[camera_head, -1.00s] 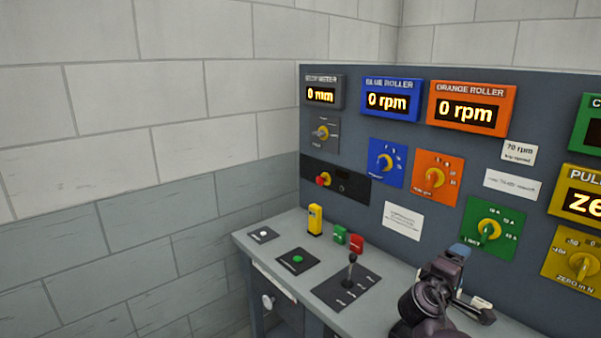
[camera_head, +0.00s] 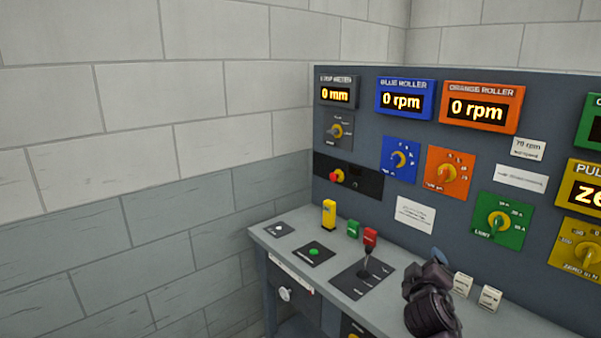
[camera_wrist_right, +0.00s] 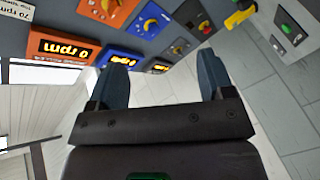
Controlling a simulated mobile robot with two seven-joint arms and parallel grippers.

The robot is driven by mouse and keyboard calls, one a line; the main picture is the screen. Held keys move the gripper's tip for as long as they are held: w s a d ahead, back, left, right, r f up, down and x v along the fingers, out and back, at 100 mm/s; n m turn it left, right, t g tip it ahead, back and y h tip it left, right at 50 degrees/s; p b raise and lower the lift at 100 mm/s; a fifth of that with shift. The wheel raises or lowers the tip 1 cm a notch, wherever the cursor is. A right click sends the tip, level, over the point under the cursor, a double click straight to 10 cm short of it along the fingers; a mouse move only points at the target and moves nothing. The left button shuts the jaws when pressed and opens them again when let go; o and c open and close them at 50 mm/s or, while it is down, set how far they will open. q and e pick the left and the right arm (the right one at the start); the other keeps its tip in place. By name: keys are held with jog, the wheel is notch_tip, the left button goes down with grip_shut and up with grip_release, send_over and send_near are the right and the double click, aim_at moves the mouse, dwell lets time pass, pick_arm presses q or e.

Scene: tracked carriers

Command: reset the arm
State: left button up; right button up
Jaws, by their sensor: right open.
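My right arm, dark, shows at the lower right of the head view over the console desk. Its gripper (camera_head: 438,257) is seen mostly from behind, and its fingers are hard to make out there. In the right wrist view my right gripper (camera_wrist_right: 165,70) has its two blue-grey fingers wide apart, with nothing between them. My left gripper is not in view.
The console desk (camera_head: 262,236) holds a joystick lever (camera_head: 367,264), a yellow block (camera_head: 329,213), green (camera_head: 353,229) and red (camera_head: 370,238) blocks, and two small white blocks (camera_head: 462,284) beside my arm. Behind stands the upright panel (camera_head: 350,120) with displays and knobs. Left of the desk is wall.

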jog(key=s+f+m+g+y, duration=0.1)
jog(key=s+f+m+y, duration=0.1)
jog(key=s+f, duration=0.6)
jog(key=s+f+m+g+y, duration=0.1)
jog(key=s+f+m, duration=0.1)
jog(key=s+f, duration=0.6)
jog(key=s+f+m+g+y, duration=0.2)
jog(key=s+f, duration=0.6)
jog(key=s, duration=0.9)
jog(key=shift+s+a+f+y, duration=0.2)
jog(key=shift+a+f+y, duration=0.1)
jog(key=shift+f, duration=0.05)
dwell(1.1)
